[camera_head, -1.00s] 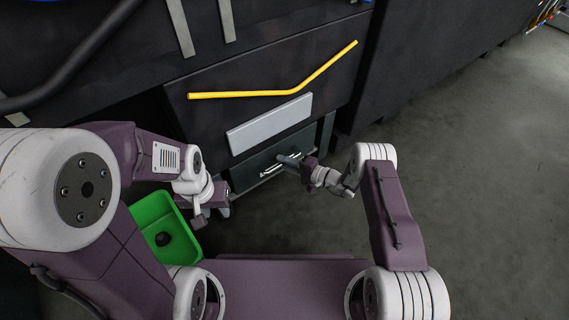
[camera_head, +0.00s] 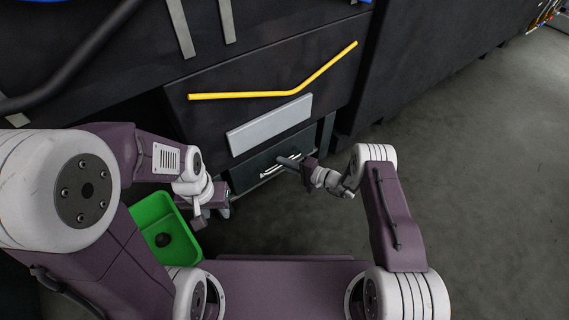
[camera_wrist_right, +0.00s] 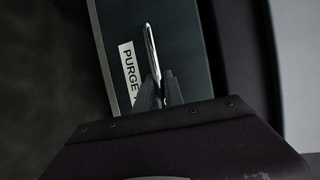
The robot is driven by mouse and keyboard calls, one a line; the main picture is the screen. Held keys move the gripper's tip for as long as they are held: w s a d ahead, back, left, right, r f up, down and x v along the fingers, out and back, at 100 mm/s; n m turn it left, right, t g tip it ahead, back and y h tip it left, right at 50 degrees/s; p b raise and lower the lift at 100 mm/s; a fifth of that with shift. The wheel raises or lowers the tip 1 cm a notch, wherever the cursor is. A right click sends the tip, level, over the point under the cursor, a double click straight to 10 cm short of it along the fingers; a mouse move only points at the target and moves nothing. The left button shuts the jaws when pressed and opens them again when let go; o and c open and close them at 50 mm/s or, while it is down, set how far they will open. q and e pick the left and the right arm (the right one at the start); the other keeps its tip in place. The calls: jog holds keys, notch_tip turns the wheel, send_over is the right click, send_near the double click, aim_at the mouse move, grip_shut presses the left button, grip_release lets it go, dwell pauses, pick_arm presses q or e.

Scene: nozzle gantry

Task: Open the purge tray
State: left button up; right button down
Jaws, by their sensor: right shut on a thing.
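The purge tray (camera_head: 245,176) is a dark drawer front low on the black cabinet, under a pale grey plate. Its bright metal bar handle (camera_head: 272,171) shows in the head view. In the right wrist view the tray front (camera_wrist_right: 180,50) carries a white label (camera_wrist_right: 130,72) reading "PURGE", the rest hidden by a finger. My right gripper (camera_head: 288,161) is at the handle, and in the wrist view its fingers (camera_wrist_right: 159,92) are shut on the handle (camera_wrist_right: 151,48). My left gripper (camera_head: 205,215) hangs beside the green bin, away from the tray; its jaws are too small to judge.
A green bin (camera_head: 160,215) with a dark round thing in it stands at the lower left, close to my left gripper. A yellow bent bar (camera_head: 245,95) runs across the cabinet above the grey plate (camera_head: 268,125). The floor (camera_head: 480,180) at the right is clear.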

jog(key=shift+s, duration=0.1)
dwell(0.6)
jog(key=s+d+p, duration=0.5)
jog(key=s+d, duration=0.2)
jog(key=s, duration=0.2)
jog(key=s+d+p, duration=0.5)
jog(key=s+d, duration=0.2)
jog(key=s, duration=0.3)
jog(key=shift+s+p, duration=0.25)
jog(key=shift+p, duration=0.1)
jog(key=shift+d, duration=0.1)
jog(key=c, duration=1.5)
grip_release()
jog(key=shift+o, duration=0.2)
